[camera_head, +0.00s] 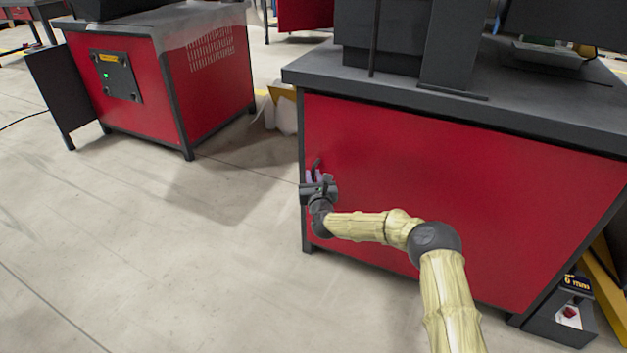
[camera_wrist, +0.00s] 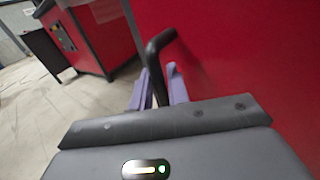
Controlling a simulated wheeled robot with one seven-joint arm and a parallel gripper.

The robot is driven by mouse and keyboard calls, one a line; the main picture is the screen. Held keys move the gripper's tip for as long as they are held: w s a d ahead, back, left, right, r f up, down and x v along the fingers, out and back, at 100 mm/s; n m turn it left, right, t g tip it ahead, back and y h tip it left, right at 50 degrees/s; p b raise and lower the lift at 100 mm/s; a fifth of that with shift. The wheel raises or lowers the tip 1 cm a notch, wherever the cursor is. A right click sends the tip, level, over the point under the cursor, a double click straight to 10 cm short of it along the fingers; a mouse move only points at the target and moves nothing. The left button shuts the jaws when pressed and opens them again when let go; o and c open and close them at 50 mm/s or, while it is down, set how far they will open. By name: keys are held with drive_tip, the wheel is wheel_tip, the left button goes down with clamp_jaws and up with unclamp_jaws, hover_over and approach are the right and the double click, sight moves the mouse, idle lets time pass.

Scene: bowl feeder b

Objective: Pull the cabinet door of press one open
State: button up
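The red cabinet door of the press on the right (camera_head: 430,200) is flat in its dark frame and looks closed. A black bent handle (camera_wrist: 160,44) stands out from the red panel near its left edge; in the head view only a small part of it shows above my gripper. My gripper (camera_head: 317,177) is at the left edge of the red panel. In the wrist view its two purple fingers (camera_wrist: 160,90) lie on either side of the handle, close against it, and appear shut on it. The handle's lower part is hidden by the gripper body.
Another red machine (camera_head: 140,80) with a dark control panel (camera_head: 117,75) stands at the back left. The grey floor (camera_head: 150,260) left of the door is clear. A dark box (camera_head: 562,317) and a yellow post stand at the lower right.

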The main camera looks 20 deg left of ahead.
clamp_jaws()
drive_tip(key=shift+s, duration=0.1)
